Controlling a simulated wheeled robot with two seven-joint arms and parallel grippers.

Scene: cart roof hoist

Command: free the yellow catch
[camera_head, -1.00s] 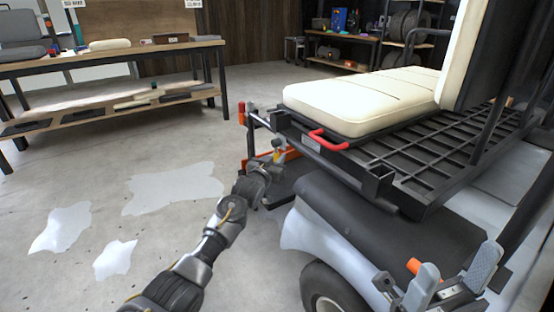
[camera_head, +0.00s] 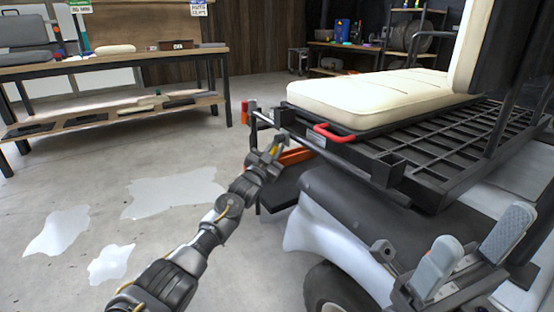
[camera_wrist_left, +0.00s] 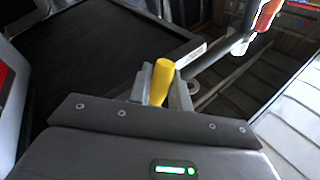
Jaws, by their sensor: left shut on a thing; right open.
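The yellow catch (camera_wrist_left: 160,82) stands between the fingers of my left gripper (camera_wrist_left: 162,90) in the left wrist view, and the jaws are shut on it. In the head view my left gripper (camera_head: 274,146) is at the cart's rear frame, below and left of the red handle (camera_head: 334,134). Only a small bit of yellow shows there. My right gripper (camera_head: 472,250) is open and empty over the cart's grey side panel, at the lower right, well away from the catch.
A cream seat (camera_head: 375,100) lies on the cart's black rack (camera_head: 455,165). A bar with a red tip (camera_head: 245,108) sticks out left of the rack. An orange bar (camera_head: 296,156) lies behind my left gripper. A workbench (camera_head: 120,57) stands at the back left; the floor between is open.

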